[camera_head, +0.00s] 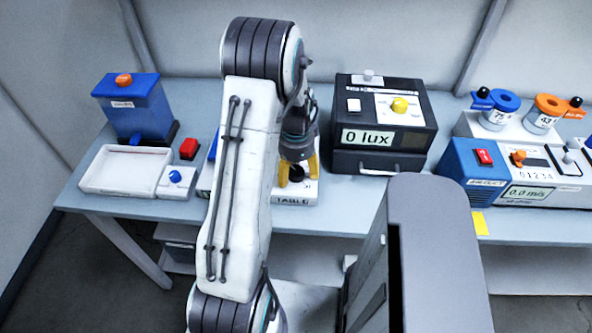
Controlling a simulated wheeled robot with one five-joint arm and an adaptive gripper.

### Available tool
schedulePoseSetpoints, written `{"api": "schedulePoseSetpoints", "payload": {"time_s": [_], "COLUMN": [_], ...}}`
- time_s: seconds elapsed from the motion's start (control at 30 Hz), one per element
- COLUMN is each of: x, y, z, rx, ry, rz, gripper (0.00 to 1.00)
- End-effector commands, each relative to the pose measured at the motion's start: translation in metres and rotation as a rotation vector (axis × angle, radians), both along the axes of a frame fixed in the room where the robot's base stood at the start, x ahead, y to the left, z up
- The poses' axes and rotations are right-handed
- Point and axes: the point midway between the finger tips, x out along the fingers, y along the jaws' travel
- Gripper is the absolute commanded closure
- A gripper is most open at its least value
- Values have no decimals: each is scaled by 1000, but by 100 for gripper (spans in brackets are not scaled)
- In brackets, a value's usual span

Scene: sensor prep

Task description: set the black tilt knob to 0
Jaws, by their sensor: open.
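A low white unit (303,194) labelled "TABLE" stands on the bench, partly hidden behind my arm. A black knob (296,173) shows on it, most likely the tilt knob. My gripper (298,170) points down over this unit, with its yellow fingertips open on either side of the black knob. I cannot tell whether the fingers touch the knob. The knob's pointer and its scale are too small or hidden to read.
A black box (385,115) reading "0 lux" stands close on the right. On the left are a white tray (118,170), a red block (189,148) and a blue dispenser (138,105). A blue and white "0.0 m/s" unit (465,160) stands farther right.

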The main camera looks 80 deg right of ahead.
Motion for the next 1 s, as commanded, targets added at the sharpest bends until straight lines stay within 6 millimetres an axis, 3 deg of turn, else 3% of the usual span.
{"api": "schedulePoseSetpoints", "payload": {"time_s": [0.07,0.77,1.0], "x": [0,0,0], "y": [0,0,0], "z": [0,0,-1], "rx": [0,0,1], "ry": [0,0,0], "rz": [0,0,25], "gripper": [27,90,90]}}
